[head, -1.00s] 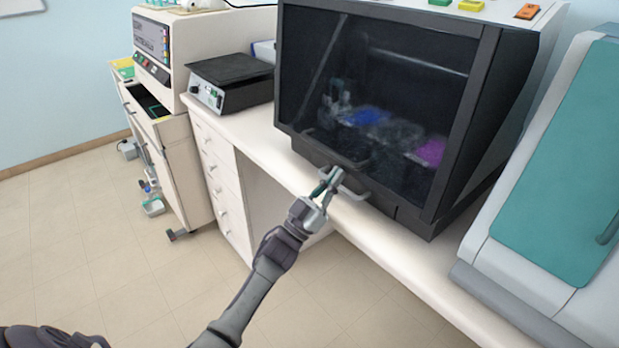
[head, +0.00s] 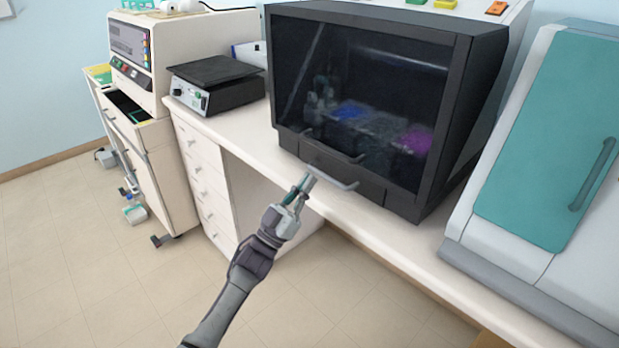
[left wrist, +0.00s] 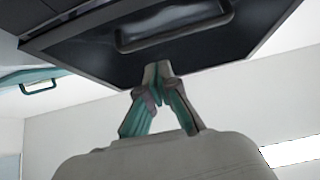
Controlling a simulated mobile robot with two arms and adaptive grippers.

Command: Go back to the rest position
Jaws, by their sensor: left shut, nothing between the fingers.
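My left gripper (head: 301,189) is shut and empty in the head view. It is just in front of the dark staining cabinet (head: 385,40), below its closed glass front, near the lower handle (head: 340,184). I cannot tell for certain whether the fingertips touch the handle, but they do not grip it. In the left wrist view the fingertips (left wrist: 157,72) are together below the dark cabinet underside (left wrist: 200,68), with a handle (left wrist: 170,30) beyond. My right gripper is not in view.
The white counter (head: 262,150) runs under the cabinet. A black-topped hot plate (head: 215,85) stands left of it. A teal-doored machine (head: 535,150) stands right. An open-drawer cart (head: 150,140) is at far left. The floor (head: 120,290) in front is clear.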

